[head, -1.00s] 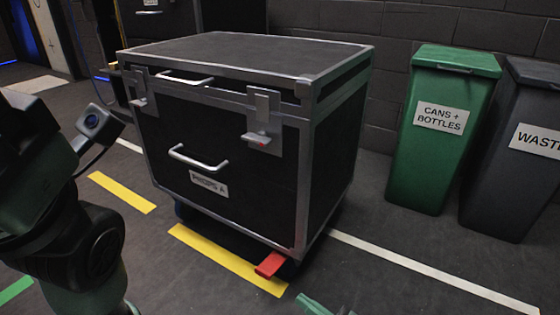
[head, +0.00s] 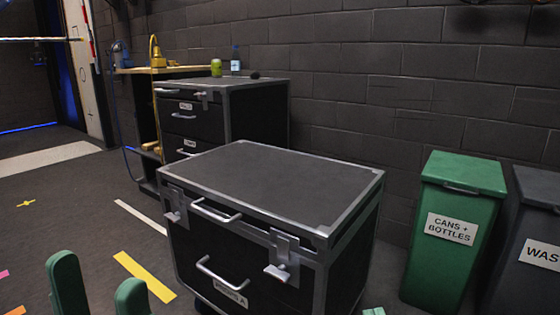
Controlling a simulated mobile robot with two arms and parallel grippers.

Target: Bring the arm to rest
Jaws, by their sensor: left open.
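My left gripper (head: 97,271) shows at the lower left of the head view. Its two green fingers point up and stand apart, with nothing between them. It is open and sits left of the near black flight case (head: 270,185), apart from it in the picture. The rest of my left arm is below the frame.
A green bin (head: 450,235) and a dark waste bin (head: 525,250) stand right. Floor at left is open, with a yellow strip (head: 145,276).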

